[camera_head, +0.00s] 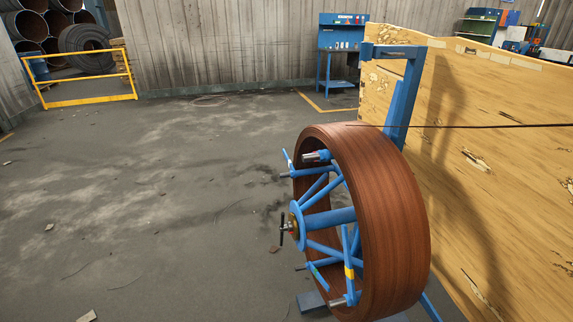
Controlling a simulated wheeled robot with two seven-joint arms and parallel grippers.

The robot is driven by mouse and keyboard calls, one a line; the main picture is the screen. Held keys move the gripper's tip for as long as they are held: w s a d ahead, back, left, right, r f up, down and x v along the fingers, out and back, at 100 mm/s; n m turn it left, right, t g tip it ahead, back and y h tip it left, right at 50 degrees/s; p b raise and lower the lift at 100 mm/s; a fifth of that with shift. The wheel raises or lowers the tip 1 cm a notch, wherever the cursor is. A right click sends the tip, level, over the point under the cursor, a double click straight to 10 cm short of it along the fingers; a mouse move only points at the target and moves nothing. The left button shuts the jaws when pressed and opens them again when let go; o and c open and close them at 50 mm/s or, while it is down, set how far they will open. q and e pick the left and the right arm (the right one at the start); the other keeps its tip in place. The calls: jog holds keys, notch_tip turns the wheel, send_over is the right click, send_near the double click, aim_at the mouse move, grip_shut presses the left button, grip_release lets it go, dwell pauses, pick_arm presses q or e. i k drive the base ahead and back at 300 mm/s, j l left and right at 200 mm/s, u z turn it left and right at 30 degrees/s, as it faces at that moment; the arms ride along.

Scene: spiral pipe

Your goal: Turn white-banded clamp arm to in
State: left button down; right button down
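A large reel wound with brown pipe or strip (390,215) stands upright on a blue frame. Its blue spoked hub (330,218) faces left and carries several blue clamp arms around it. One clamp arm at the lower right of the hub has a yellow band (349,272). Another clamp arm at the lower left has a green mark (318,276). A clamp arm at the upper left (288,160) stands slanted beside the rim. A dark T-handle (282,230) sits at the hub centre. Neither gripper is in view.
A thin dark strand (480,126) runs right from the reel top. Open concrete floor (140,200) lies left. A yellow rail (90,78) stands farther back.

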aim_at(289, 162)
jog(key=u, duration=0.8)
jog(key=i+j, duration=0.15)
jog(key=i, duration=0.5)
jog(key=i+j, duration=0.15)
jog(key=i, duration=0.55)
jog(key=i+j, duration=0.15)
jog(key=i, duration=0.5)
jog(key=i+l+z, duration=0.3)
jog(key=i, duration=0.45)
jog(key=i+z, duration=0.3)
jog(key=i, duration=0.45)
jog(key=i+z, duration=0.3)
jog(key=i, duration=0.45)
jog(key=i+j+z, duration=0.3)
jog(key=i, duration=0.45)
jog(key=i+z, duration=0.15)
jog(key=z, duration=0.25)
jog(key=i+z, duration=0.2)
jog(key=z, duration=0.25)
jog(key=i+j+z, duration=0.1)
jog(key=z, duration=0.3)
jog(key=i+j+z, duration=0.15)
jog(key=z, duration=0.25)
jog(key=i+j+z, duration=0.1)
jog(key=j+z, duration=0.15)
jog(key=z, duration=0.2)
jog(key=j+z, duration=0.25)
jog(key=z, duration=0.15)
jog(key=i, duration=0.05)
